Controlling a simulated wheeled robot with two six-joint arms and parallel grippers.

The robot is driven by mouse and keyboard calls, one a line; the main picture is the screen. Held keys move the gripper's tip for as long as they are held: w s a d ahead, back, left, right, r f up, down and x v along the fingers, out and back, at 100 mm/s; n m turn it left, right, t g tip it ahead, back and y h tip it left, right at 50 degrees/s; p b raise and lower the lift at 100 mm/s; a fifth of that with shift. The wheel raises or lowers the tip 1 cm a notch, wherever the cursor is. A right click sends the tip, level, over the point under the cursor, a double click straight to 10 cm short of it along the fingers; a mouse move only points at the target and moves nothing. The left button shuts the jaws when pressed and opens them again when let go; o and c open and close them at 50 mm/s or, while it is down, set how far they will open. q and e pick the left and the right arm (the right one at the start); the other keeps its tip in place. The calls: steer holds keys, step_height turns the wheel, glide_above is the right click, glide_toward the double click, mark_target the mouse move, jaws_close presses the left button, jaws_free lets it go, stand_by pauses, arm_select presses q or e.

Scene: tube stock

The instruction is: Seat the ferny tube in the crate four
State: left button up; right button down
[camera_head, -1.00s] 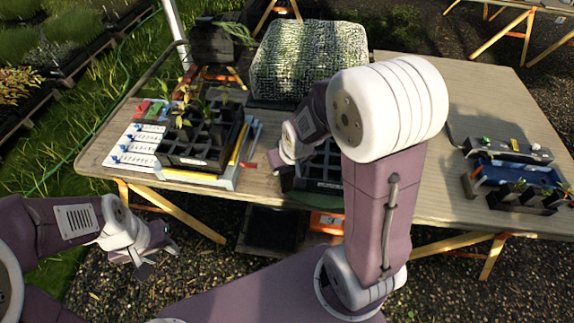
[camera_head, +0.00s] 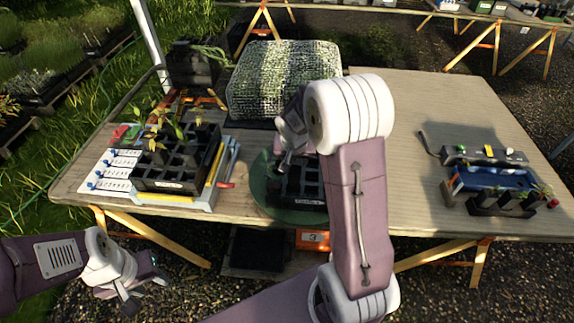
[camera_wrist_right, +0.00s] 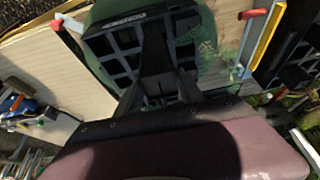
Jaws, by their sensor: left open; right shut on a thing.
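My right gripper (camera_head: 283,163) is low over the small black crate (camera_head: 297,187) with square cells, which stands on a round green turntable (camera_head: 262,190). It carries a white label too small to read. In the right wrist view the gripper (camera_wrist_right: 160,88) is shut on a dark tube, with feathery green leaves (camera_wrist_right: 196,42) beside the fingers. The tube's lower end is hidden, so I cannot tell whether it is inside a cell. My left gripper (camera_head: 140,290) is open and empty, in front of the table at the lower left.
A larger black crate with seedlings (camera_head: 178,160) stands at the table's left, beside a white card with blue knobs (camera_head: 112,170). A mesh-covered box (camera_head: 285,80) is behind. A blue tray (camera_head: 492,180) and a small plant rack (camera_head: 500,205) are at right.

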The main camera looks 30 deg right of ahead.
mark_target(293, 184)
steer(key=shift+a+f, duration=0.1)
steer(key=shift+a, duration=0.15)
steer(key=shift+f, duration=0.2)
steer(key=shift+d+f+b, duration=0.1)
steer(key=shift+f+b, duration=0.9)
steer(key=shift+r, duration=0.15)
steer(key=shift+f, duration=0.25)
steer(key=shift+b, duration=0.4)
steer(key=shift+f+b, duration=4.7)
steer(key=shift+b, duration=0.1)
steer(key=shift+f+b, duration=0.25)
steer(key=shift+b, duration=0.1)
